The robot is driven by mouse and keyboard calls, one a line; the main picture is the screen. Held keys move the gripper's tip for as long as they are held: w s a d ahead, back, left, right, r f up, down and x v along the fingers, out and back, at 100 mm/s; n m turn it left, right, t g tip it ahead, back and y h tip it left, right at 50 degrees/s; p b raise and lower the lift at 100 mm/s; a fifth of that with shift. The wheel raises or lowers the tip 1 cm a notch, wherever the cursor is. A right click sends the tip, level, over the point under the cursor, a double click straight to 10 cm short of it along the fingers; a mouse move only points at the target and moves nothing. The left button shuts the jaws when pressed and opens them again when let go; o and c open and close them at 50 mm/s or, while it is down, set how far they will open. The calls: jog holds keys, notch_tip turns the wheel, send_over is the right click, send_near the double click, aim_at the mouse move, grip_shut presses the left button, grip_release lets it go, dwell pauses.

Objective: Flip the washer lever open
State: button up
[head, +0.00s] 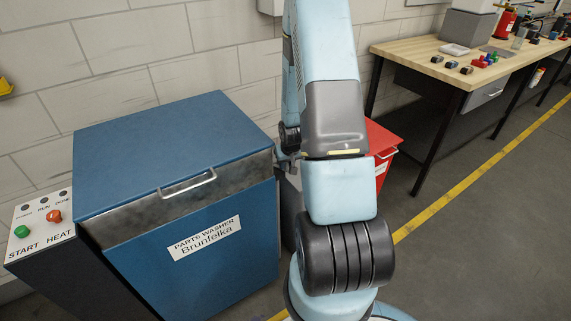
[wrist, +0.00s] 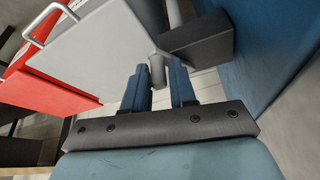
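The blue parts washer (head: 190,135) stands at the left in the head view, its lid down. Its blue side wall (wrist: 275,45) fills the right of the wrist view. Beside that wall is a dark grey block (wrist: 205,42) with a light grey rod (wrist: 172,12) and a short grey cylinder (wrist: 157,70); these look like the washer lever. My gripper (wrist: 157,75) is open, its two blue fingers apart, with the short cylinder showing in line with the gap. I cannot tell whether they touch. In the head view my arm hides the lever and the gripper tips.
A control panel (head: 40,228) with a green button and a red-orange knob stands left of the washer. A red cabinet (head: 381,137) is behind my arm; it also shows in the wrist view (wrist: 50,88). A wooden workbench (head: 425,50) is at upper right. The right floor is clear.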

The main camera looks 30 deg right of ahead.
jog(key=shift+o, duration=1.3)
jog(key=v, duration=1.3)
jog(key=shift+s+r, duration=0.2)
jog(key=shift+r, duration=0.1)
jog(key=shift+a, duration=0.1)
jog(key=s+a+r+n, duration=0.15)
jog(key=a+r, duration=0.25)
jog(key=r, duration=0.5)
jog(key=s+a+r, duration=0.3)
jog(key=a+r, duration=0.1)
jog(key=r, duration=0.5)
jog(key=s+a+r+n+t+y, duration=0.1)
jog(key=s+a+r, duration=0.8)
jog(key=s+r, duration=0.3)
jog(key=s, duration=0.2)
jog(key=shift+s+a+r, duration=0.15)
jog(key=shift+s+a, duration=0.05)
jog(key=shift+s, duration=0.2)
